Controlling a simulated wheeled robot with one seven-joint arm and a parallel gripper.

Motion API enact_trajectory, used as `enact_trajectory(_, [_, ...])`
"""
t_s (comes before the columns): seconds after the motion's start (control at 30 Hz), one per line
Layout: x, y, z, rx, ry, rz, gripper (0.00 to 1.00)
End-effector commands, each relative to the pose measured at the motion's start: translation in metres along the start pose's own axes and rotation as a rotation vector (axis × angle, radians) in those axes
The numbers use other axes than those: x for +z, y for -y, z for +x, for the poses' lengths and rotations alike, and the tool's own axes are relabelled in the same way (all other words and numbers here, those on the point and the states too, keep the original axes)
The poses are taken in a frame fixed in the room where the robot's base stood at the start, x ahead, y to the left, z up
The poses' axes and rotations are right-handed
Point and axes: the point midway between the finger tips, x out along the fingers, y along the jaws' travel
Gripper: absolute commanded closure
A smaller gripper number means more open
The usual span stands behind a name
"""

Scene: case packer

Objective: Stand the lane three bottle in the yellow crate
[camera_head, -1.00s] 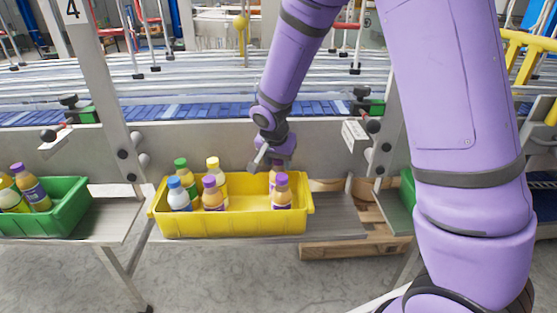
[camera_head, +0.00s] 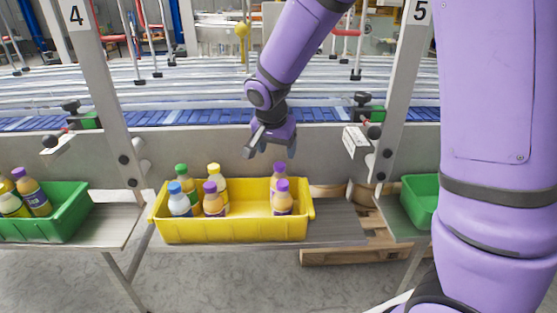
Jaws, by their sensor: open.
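The yellow crate (camera_head: 236,230) sits on a grey shelf between the posts marked 4 and 5. At its left stand a green-capped bottle (camera_head: 182,174), a blue-capped bottle (camera_head: 181,204), a yellow-capped bottle (camera_head: 215,186) and a purple-capped bottle (camera_head: 213,203). At its right stand two more purple-capped bottles, a rear one (camera_head: 278,184) and a front one (camera_head: 283,202). My gripper (camera_head: 272,154) is open and empty above the rear right bottle, apart from it. I cannot tell which bottle is from lane three.
A green crate (camera_head: 72,222) with bottles stands at the left. Another green crate (camera_head: 418,199) is at the right, partly behind my arm. Slanted posts flank the yellow crate. A conveyor (camera_head: 200,110) runs behind. The yellow crate's middle floor is clear.

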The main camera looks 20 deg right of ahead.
Motion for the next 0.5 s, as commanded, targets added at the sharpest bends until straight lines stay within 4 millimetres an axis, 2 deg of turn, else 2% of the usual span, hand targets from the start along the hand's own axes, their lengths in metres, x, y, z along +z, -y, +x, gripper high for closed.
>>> enact_trajectory(0.1, [0.000,0.000,-0.021,-0.004,-0.002,0.000,0.28])
enact_trajectory(0.2, [0.000,0.001,-0.034,-0.003,-0.002,0.001,0.28])
enact_trajectory(0.5, [0.000,-0.001,-0.046,-0.001,0.000,0.000,0.28])
